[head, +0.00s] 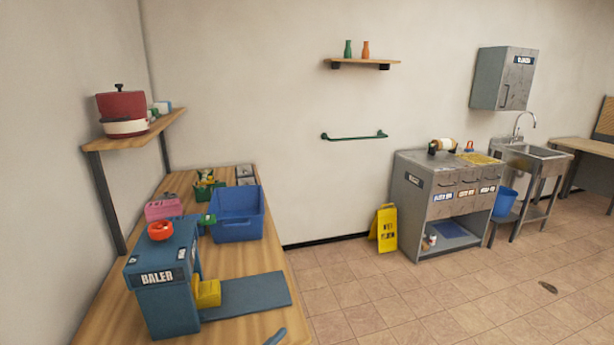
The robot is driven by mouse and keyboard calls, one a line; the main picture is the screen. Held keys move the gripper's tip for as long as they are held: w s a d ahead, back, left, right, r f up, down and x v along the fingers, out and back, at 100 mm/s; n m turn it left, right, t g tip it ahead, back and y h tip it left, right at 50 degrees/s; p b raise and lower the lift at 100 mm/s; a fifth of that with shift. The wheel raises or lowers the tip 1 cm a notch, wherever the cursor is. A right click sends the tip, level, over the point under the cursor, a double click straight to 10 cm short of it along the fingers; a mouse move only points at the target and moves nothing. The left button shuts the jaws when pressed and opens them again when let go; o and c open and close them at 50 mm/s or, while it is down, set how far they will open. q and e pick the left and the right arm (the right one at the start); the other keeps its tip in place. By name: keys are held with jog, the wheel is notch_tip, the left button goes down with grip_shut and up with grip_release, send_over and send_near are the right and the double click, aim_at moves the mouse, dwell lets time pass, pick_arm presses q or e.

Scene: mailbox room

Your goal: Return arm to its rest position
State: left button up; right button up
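A blue machine labelled BALER (160,290) stands on the wooden bench (130,322) at the lower left.
A blue bin (237,225) and a pink container (163,209) sit behind the baler. A wall shelf (140,136) overhangs the bench's left side. A yellow floor sign (386,228) and a grey cabinet (445,237) stand by the back wall. The tiled floor (400,300) in front is mostly clear.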

pick_arm(q)
jog(key=s+a+f+n+g+y, duration=0.35)
jog(key=s+a+f+n, duration=0.2)
jog(key=s+f, duration=0.45)
jog(key=s+a+f+n+g+y, duration=0.2)
jog(key=s+a+f+n+y, duration=0.35)
jog(key=f, duration=0.75)
jog(key=s+a+f+n+g, duration=0.1)
jog(key=s+f+n+g, duration=0.2)
jog(key=s, duration=1)
jog(key=s+a+f+n+g, duration=0.1)
jog(key=s+f+n+g, duration=0.2)
jog(key=s, duration=1.1)
jog(key=shift+s+a+f+g+y, duration=0.2)
jog(key=shift+a+f+g+y, duration=0.15)
jog(key=shift+f+g, duration=0.5)
